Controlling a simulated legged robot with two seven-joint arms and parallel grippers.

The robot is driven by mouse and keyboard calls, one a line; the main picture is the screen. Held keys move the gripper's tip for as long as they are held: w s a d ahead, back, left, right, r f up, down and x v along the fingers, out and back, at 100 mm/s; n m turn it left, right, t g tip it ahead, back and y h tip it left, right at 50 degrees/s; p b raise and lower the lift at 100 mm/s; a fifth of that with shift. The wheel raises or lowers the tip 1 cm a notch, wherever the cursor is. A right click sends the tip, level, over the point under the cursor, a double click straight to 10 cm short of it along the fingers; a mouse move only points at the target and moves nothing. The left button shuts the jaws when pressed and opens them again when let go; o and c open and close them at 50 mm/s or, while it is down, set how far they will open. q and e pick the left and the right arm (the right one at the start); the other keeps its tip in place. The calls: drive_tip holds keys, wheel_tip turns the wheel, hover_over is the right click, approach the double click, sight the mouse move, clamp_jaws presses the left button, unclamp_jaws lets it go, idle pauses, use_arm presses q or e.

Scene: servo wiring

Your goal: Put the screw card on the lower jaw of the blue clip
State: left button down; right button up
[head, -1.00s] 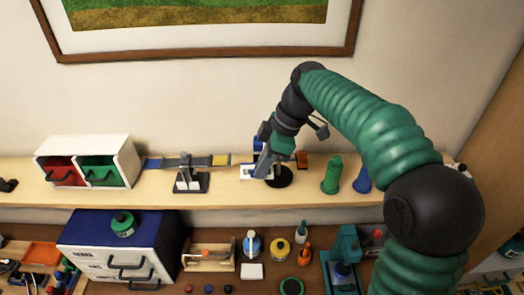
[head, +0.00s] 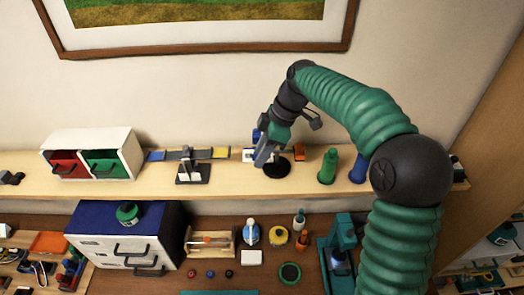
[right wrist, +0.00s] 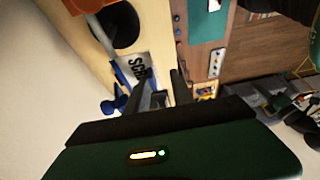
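The white screw card (right wrist: 135,68), with part of its black lettering visible, lies just past my right fingertips in the right wrist view. In the head view a white edge of it (head: 248,155) shows left of the gripper. The blue clip (head: 256,135) stands behind my right gripper (head: 262,158), mostly hidden by it; blue parts of it (right wrist: 122,76) show beside the card. The card appears to be at the clip, but I cannot tell whether it rests on the lower jaw. My right fingers (right wrist: 158,80) are apart. My left gripper is not in view.
A black disc (head: 277,169) and an orange block (head: 298,151) are close to the gripper. Green (head: 328,166) and blue (head: 359,168) posts stand to the right. A grey stand with a strip (head: 191,170) and a white drawer cabinet (head: 125,150) are left on the shelf.

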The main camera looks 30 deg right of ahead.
drive_tip(key=b+v, duration=0.1)
drive_tip(key=v, duration=1.1)
drive_tip(key=shift+d, duration=0.15)
drive_tip(key=shift+w, duration=0.1)
idle(0.4)
